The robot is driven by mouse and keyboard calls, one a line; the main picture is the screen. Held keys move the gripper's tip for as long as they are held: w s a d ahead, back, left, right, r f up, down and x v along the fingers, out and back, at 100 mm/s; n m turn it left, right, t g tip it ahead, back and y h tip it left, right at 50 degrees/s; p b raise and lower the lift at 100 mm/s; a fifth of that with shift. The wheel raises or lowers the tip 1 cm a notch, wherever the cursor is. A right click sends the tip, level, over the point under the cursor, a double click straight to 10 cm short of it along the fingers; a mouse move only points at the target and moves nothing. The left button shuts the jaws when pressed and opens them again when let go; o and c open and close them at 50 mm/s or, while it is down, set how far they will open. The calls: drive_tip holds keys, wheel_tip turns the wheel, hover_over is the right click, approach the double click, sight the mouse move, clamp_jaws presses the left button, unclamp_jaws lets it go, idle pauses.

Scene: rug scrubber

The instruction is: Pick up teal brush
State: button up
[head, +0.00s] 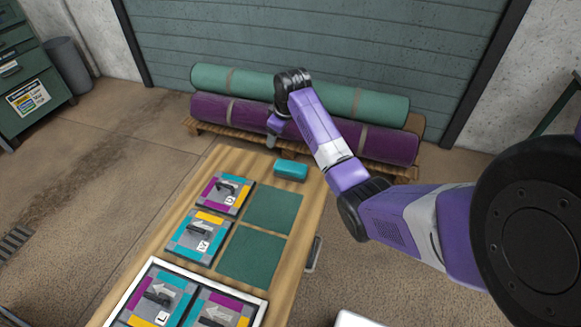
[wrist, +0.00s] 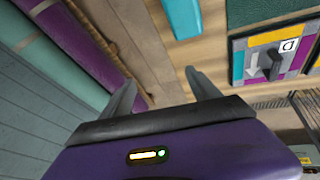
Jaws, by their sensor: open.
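The teal brush (head: 291,170) is a small block lying at the far end of the wooden table (head: 313,187). In the wrist view the teal brush (wrist: 182,18) is cut off by the top edge, beyond my fingertips. My gripper (head: 272,138) is open and empty, above and a little left of the brush in the head view, apart from it.
Patterned tiles with black handles (head: 226,194) and dark green squares (head: 273,210) lie on the table nearer me. A white-edged tray (head: 125,297) holds more tiles. Teal (head: 330,96) and purple (head: 235,108) rolled rugs rest on a pallet behind the table. Table wood around the brush is clear.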

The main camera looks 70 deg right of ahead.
drive_tip(key=s+a+g+y, duration=0.1)
drive_tip(key=s, duration=0.1)
drive_tip(key=s+a+f+n+g+y, duration=0.1)
drive_tip(key=s, duration=0.1)
drive_tip(key=s+a+f+g, duration=0.1)
drive_tip(key=s, duration=0.1)
drive_tip(key=shift+s+a+n+g+y, duration=0.3)
drive_tip(key=shift+s+n+y, duration=0.1)
drive_tip(key=shift+s+a+f, duration=0.1)
drive_tip(key=shift+f, duration=0.7)
drive_tip(key=shift+w+f+p, duration=0.2)
drive_tip(key=shift+f+p, duration=0.4)
drive_tip(key=shift+f, duration=2.5)
clamp_jaws()
wheel_tip(320, 180, up, 12)
wheel_tip(320, 180, up, 8)
drive_tip(key=p, duration=0.6)
hover_over(292, 166)
